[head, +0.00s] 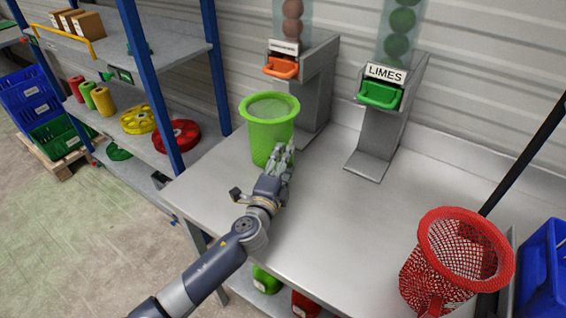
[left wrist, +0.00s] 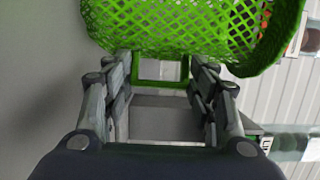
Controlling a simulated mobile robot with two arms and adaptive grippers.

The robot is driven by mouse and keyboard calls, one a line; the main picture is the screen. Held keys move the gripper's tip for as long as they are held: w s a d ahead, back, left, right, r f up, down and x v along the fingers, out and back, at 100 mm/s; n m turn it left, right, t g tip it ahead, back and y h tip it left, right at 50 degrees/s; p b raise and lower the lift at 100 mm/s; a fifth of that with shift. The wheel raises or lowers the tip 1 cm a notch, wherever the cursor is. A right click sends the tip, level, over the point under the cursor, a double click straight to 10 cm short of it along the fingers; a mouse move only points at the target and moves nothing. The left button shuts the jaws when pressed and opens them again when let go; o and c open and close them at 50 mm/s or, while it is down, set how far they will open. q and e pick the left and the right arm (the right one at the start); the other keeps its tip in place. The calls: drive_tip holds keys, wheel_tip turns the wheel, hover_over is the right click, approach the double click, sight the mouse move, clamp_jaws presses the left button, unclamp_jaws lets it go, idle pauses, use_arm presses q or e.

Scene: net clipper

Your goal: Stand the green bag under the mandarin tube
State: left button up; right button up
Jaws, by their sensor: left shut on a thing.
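The green mesh bag (head: 267,132) is upright over the left part of the metal table, in front of and slightly left of the mandarin dispenser. The mandarin tube (head: 293,20) holds orange-brown balls above an orange flap (head: 282,67). My left gripper (head: 284,158) is at the bag's front right side, shut on it. In the left wrist view, the bag (left wrist: 190,25) fills the top, and its green tab sits between the fingertips (left wrist: 162,75). I cannot tell whether the bag's bottom touches the table. My right gripper is out of view.
The limes dispenser with its green flap (head: 380,94) stands right of the mandarin one. A red mesh basket (head: 455,262) and a blue crate (head: 546,270) are at the right, beside a black pole (head: 527,150). Blue-post shelving (head: 153,80) stands left. The middle table (head: 340,220) is clear.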

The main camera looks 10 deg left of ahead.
use_arm(q)
drive_tip(key=shift+f, duration=0.1)
drive_tip(key=o, duration=0.9)
drive_tip(key=shift+r, duration=0.25)
drive_tip(key=shift+s+f, duration=0.2)
drive_tip(key=shift+s, duration=0.15)
drive_tip(key=s, duration=0.3)
drive_tip(key=s+b, duration=0.1)
drive_tip(key=s, duration=0.6)
drive_tip(key=shift+s+a+b, duration=0.25)
drive_tip(key=shift+a+b, duration=0.15)
drive_tip(key=shift+s+r, duration=0.15)
drive_tip(key=shift+s, duration=0.25)
